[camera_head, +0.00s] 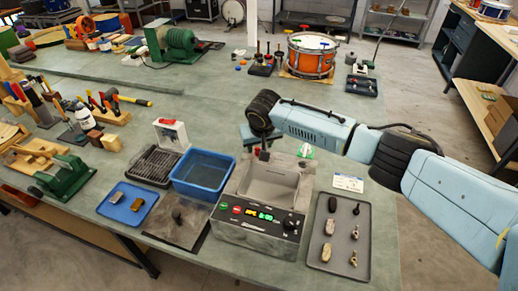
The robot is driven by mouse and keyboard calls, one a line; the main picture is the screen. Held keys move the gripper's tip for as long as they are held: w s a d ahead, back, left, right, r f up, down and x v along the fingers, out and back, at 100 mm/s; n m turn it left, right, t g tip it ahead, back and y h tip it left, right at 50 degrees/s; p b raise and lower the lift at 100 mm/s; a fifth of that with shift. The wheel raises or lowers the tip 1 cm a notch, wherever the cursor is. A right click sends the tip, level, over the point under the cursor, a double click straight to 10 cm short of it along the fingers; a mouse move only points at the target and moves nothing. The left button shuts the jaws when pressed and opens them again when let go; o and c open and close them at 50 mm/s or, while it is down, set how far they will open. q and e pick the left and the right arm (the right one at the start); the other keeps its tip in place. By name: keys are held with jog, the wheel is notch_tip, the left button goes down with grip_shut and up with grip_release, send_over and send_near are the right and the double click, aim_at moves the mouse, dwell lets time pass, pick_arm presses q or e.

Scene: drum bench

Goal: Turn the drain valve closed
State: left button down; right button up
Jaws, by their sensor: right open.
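The grey tank unit (255,228) stands at the front of the green bench, with a lit display, red and green buttons and dark knobs on its front. Its open basin (270,187) shows bare grey walls. I cannot clearly make out a drain valve. A small green and white item with a red spot (306,150) sits behind the tank's back right, partly hidden by my right arm. My right gripper (264,155) points down over the tank's back edge, open and with nothing visible in it. Whether it touches anything is unclear. My left gripper is out of view.
A blue tub (204,174) and a dark rack (153,165) stand left of the tank. A blue tray (116,212) lies further left. A grey tray (328,250) with small parts lies right. An orange drum (311,57) stands behind. The mid-bench is mostly clear.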

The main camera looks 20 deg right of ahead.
aim_at(259, 149)
jog(key=shift+x, duration=1.2)
jog(key=shift+w+f, duration=0.2)
jog(key=shift+f, duration=0.1)
jog(key=shift+w+f, duration=0.1)
jog(key=shift+f, duration=0.1)
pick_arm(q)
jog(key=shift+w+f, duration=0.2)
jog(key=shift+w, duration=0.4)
pick_arm(e)
jog(key=c, duration=0.9)
